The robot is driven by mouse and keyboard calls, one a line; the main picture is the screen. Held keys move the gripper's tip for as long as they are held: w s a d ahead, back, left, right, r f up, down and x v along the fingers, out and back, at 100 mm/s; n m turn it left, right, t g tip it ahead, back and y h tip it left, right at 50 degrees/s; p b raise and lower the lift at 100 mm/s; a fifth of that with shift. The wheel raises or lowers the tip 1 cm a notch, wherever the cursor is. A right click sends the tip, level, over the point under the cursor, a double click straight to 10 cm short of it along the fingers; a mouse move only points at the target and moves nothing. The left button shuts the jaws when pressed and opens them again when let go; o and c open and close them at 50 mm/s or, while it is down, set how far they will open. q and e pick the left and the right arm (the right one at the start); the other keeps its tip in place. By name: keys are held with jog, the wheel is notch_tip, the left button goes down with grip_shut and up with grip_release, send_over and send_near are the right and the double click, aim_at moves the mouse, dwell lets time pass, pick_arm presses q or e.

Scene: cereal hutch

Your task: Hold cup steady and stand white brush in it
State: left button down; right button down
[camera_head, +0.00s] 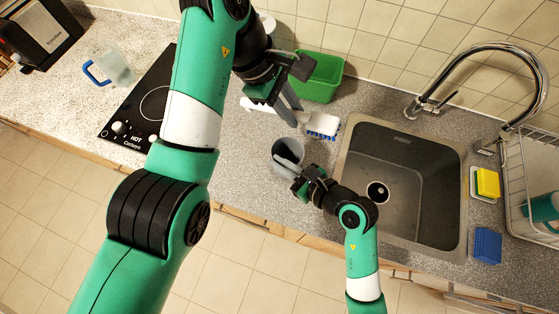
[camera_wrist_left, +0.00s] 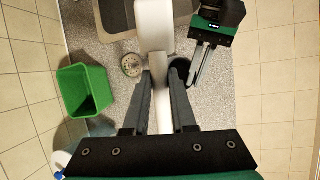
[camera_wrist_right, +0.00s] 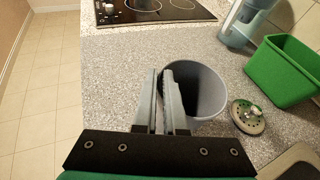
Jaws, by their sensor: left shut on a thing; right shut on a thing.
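The grey cup (camera_head: 287,150) stands on the counter left of the sink. My right gripper (camera_head: 287,172) is shut on its near rim; the right wrist view shows the cup (camera_wrist_right: 205,92) open and empty beside the fingers. My left gripper (camera_head: 292,112) is shut on the white brush (camera_head: 318,119), which lies roughly level above the counter, behind the cup. Its blue bristles show near the sink corner. In the left wrist view, the brush (camera_wrist_left: 155,25) runs between the fingers; they hide part of it, and the cup (camera_wrist_left: 178,73) is just right of them.
A green bin (camera_head: 318,78) stands behind the brush against the wall. The sink (camera_head: 350,190) with its tap is on the right. A round strainer (camera_wrist_right: 247,116) lies on the counter near the cup. A black hob (camera_head: 140,105) and a clear jug (camera_head: 117,68) are at left.

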pick_arm(q)
jog(key=shift+f, duration=5.35)
jog(key=c, duration=0.7)
grip_release()
jog(key=shift+o, duration=0.2)
jog(key=v, duration=0.7)
jog(key=shift+r, duration=0.35)
jog(key=shift+a, duration=0.1)
